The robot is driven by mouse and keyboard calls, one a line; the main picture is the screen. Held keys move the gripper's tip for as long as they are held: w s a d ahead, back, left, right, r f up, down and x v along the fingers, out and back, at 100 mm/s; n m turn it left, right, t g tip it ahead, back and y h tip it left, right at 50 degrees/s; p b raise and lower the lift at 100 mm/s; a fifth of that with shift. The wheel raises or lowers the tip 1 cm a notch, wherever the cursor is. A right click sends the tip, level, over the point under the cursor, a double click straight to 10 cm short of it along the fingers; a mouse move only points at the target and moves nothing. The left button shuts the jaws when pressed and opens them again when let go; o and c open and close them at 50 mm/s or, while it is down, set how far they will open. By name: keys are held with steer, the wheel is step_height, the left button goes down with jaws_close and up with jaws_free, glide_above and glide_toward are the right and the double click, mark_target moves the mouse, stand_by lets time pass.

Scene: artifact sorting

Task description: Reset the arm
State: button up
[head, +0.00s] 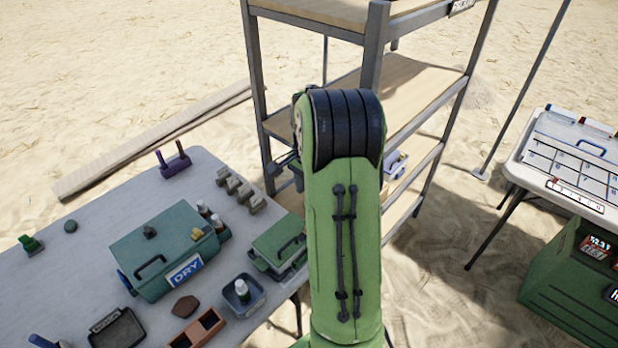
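My green arm rises from the bottom middle of the head view, with a black ribbed joint at its top. It stands bent in front of the metal shelf rack. Small dark parts at the left edge of the arm look like part of my gripper (284,166). The arm hides most of it, so its fingers and anything between them cannot be made out.
A table (85,245) at left bears a teal box marked DRY (150,245), a smaller green case (275,245), bottles and small trays. The shelf rack (258,90) stands close ahead. At right are a white table (535,160) and a green crate (570,290). Sand lies between.

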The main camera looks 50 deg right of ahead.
steer(key=shift+r, duration=1.15)
steer(key=s+a+r+n+t+h, duration=0.1)
steer(key=s+a+r+n+t, duration=0.15)
steer(key=a+r+n, duration=0.8)
steer(key=s+a+r+n+t+y+p, duration=0.1)
steer(key=s+a+n+t, duration=0.2)
steer(key=s+a+n, duration=0.4)
steer(key=s+a, duration=0.6)
steer(key=a, duration=0.2)
steer(key=shift+a+r, duration=0.2)
steer(key=shift+r, duration=0.15)
steer(key=shift+s, duration=0.1)
